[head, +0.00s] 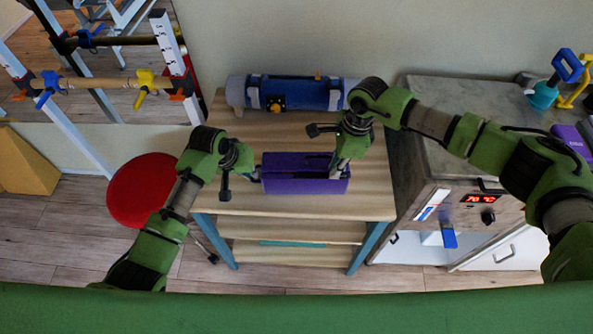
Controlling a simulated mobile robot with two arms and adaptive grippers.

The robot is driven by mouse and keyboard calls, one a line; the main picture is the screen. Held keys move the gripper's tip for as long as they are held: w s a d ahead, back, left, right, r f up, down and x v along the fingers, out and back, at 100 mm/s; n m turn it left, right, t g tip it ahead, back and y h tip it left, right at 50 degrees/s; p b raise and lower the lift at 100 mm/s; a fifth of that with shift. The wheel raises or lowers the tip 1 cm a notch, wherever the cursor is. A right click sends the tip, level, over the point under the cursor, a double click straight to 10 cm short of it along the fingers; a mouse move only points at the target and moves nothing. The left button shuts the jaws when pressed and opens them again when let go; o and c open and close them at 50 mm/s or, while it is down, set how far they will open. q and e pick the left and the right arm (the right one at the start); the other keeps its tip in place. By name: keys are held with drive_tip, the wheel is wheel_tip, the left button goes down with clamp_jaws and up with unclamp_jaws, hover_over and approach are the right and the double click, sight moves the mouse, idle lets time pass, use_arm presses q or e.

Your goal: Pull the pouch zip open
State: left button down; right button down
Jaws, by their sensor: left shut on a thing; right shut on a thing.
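The purple pouch (300,186) lies on the wooden top of a small table (365,205), its long side running left to right. A dark line runs along part of its top, towards the right; I cannot tell how far the zip is open. My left gripper (256,176) is shut on the left end of the pouch. My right gripper (336,170) is over the right part of the pouch's top, shut at the zip line. Its fingers hide the zip pull.
A blue and grey roll (300,93) lies along the table's back edge by the wall. A red round stool (142,190) stands left. A grey-topped cabinet (455,110) with a red display stands right. The table's front is clear.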

drive_tip(key=shift+d, duration=1.5)
drive_tip(key=c, duration=2)
unclamp_jaws()
drive_tip(key=shift+c, duration=0.2)
drive_tip(key=shift+r, duration=0.1)
wheel_tip(320, 180, up, 8)
use_arm(q)
drive_tip(key=c, duration=2.2)
unclamp_jaws()
